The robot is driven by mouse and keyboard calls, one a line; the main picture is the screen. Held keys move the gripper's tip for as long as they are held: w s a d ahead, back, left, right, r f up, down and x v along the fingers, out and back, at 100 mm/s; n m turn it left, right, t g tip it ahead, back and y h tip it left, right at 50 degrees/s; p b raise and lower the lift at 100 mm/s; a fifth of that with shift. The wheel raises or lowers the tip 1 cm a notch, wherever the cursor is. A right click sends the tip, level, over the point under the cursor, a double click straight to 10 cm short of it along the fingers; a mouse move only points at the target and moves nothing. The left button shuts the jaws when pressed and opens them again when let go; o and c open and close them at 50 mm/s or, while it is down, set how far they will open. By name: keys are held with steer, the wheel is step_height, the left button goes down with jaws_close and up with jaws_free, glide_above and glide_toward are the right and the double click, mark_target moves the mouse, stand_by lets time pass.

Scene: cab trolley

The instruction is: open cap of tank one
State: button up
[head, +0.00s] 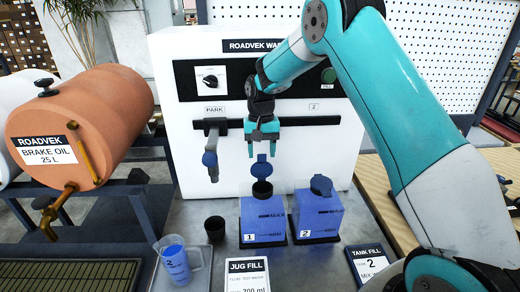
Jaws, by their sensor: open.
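Tank one (262,222), a blue box marked 1, stands on the grey bench in front of the white machine. Its blue cap (262,168) stands upright behind the dark neck (262,188), so the neck looks open. My gripper (262,139) is teal, points down and is open, with its fingertips just above the raised cap. Nothing shows between the fingers, and I cannot tell whether they touch the cap. Tank two (319,219), marked 2, stands to the right, and its blue cap (321,185) lies tilted over its neck.
A blue-headed nozzle (211,163) hangs under the PARK label. A black cup (215,229) and a jug (177,262) with blue liquid stand left of tank one. Cards stand in front of the tanks. An orange brake oil drum (85,125) is at left.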

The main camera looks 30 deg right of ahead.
step_height(320, 180, up, 17)
steer(key=w+d, duration=0.1)
steer(key=w, duration=0.1)
steer(key=shift+w, duration=0.15)
steer(key=shift+r, duration=0.1)
steer(key=shift+c, duration=0.2)
